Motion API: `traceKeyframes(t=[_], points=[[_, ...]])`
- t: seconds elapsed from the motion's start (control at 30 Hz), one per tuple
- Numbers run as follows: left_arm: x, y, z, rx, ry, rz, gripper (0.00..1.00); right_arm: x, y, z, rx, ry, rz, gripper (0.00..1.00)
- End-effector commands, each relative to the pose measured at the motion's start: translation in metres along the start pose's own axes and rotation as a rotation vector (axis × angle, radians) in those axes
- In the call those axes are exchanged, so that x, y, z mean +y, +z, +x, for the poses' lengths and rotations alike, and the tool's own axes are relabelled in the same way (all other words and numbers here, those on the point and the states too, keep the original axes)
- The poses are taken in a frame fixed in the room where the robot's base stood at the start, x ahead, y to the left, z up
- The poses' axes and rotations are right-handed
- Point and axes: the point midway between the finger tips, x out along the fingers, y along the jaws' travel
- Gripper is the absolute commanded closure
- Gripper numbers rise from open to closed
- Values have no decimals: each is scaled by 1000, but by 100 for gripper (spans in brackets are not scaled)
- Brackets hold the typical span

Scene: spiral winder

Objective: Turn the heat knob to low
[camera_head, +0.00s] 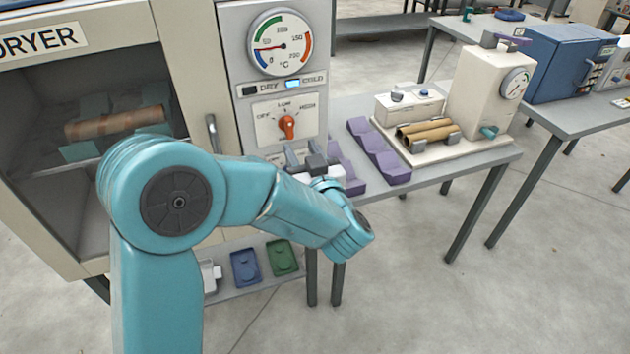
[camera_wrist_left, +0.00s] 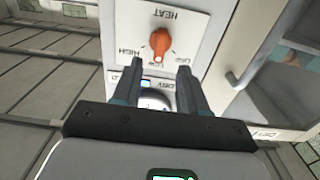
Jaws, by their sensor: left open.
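The orange heat knob (camera_head: 287,126) is on a white plate marked OFF, LOW and HIGH on the dryer's front panel. The knob stands roughly vertical, in line with the LOW mark; I cannot tell its exact setting. In the left wrist view the knob (camera_wrist_left: 160,43) appears upside down, beyond and between the fingertips. My left gripper (camera_head: 303,153) is just below the knob in the head view, close to the panel. In the left wrist view my left gripper (camera_wrist_left: 160,66) is open, with nothing between its fingers. My right gripper is not in view.
Purple cradles (camera_head: 379,150) and a winder with brown tubes (camera_head: 428,131) stand on the table at right.

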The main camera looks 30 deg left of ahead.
Motion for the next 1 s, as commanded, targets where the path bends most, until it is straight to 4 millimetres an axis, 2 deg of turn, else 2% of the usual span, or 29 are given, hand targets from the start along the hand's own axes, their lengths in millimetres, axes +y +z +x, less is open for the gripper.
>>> traceKeyframes(t=[0.03, 0.2, 0.4, 0.57, 1.0], points=[[2, 3, -15, 0, 7, 0, 57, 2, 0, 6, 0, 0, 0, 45], [1, 2, -55, 0, 5, 0, 57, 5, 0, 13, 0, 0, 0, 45], [0, 1, -81, -1, 2, 0, 57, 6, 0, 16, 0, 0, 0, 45], [0, 1, -86, -2, -1, 0, 57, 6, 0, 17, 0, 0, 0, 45], [-1, 1, -85, -2, -3, 1, 57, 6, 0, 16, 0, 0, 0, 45]])
